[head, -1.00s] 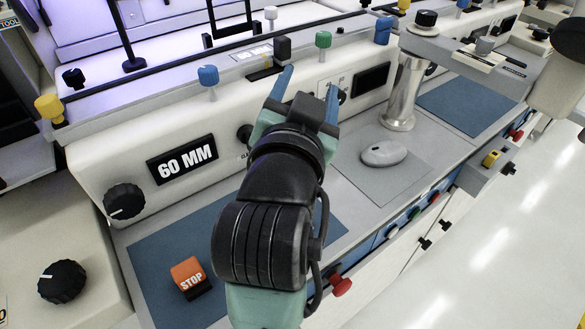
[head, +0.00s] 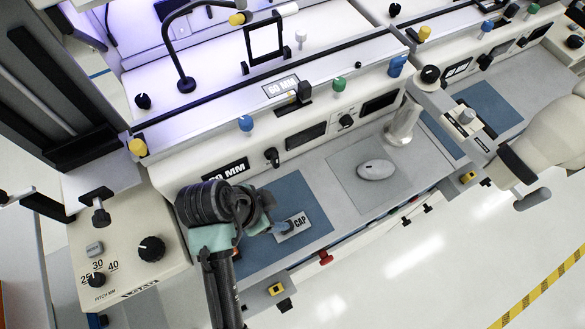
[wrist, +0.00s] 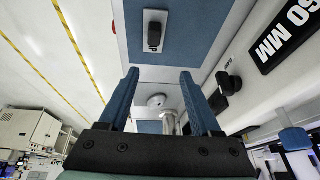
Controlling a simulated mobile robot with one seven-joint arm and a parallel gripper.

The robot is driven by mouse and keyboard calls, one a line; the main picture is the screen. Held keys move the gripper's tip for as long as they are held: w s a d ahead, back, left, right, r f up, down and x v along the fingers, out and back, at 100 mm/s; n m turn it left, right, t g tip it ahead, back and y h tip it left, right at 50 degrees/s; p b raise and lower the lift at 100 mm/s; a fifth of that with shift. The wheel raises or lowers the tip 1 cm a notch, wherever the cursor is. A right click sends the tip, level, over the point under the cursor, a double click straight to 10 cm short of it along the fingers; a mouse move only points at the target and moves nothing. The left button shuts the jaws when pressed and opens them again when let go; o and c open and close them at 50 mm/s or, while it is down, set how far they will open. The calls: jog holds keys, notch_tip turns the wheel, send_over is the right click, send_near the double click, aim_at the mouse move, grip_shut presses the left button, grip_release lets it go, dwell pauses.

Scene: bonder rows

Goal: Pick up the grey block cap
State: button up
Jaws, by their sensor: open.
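The grey block cap (head: 297,225), marked CAP, lies on the blue mat (head: 287,195) in the head view. My gripper (head: 279,228) is at its left side, with a blue fingertip overlapping the cap's left end in the picture; I cannot tell if they touch. In the wrist view a pale block with a dark part (wrist: 153,32) shows on the blue mat, above my fingertips in the picture. My gripper (wrist: 160,73) is open there, with its two blue fingers apart and nothing held between them.
A white mouse-like device (head: 376,170) sits on a grey pad to the right. The machine front with knobs and a 60 MM label (head: 226,170) stands behind the mat. A red knob (head: 326,257) is on the bench's front edge. Open floor lies in front.

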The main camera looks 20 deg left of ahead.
jog(key=s, duration=0.1)
jog(key=p, duration=0.1)
send_near(290, 224)
jog(key=shift+g, duration=0.4)
jog(key=x, duration=0.3)
jog(key=w+x, duration=0.1)
jog(key=x, duration=0.1)
jog(key=shift+d+r, duration=0.2)
jog(key=shift+d, duration=0.1)
jog(key=shift+s+a+p+x, duration=0.1)
jog(key=shift+a+p+x, duration=0.1)
jog(key=shift+x, duration=0.45)
jog(key=shift+s+a+p+x, duration=0.1)
jog(key=shift+p+x, duration=0.1)
jog(key=shift+x, duration=0.45)
jog(key=shift+a+p+x, duration=0.1)
jog(key=shift+p+x, duration=0.1)
jog(key=shift+x, duration=1.3)
grip_shut()
jog(key=shift+r, duration=0.1)
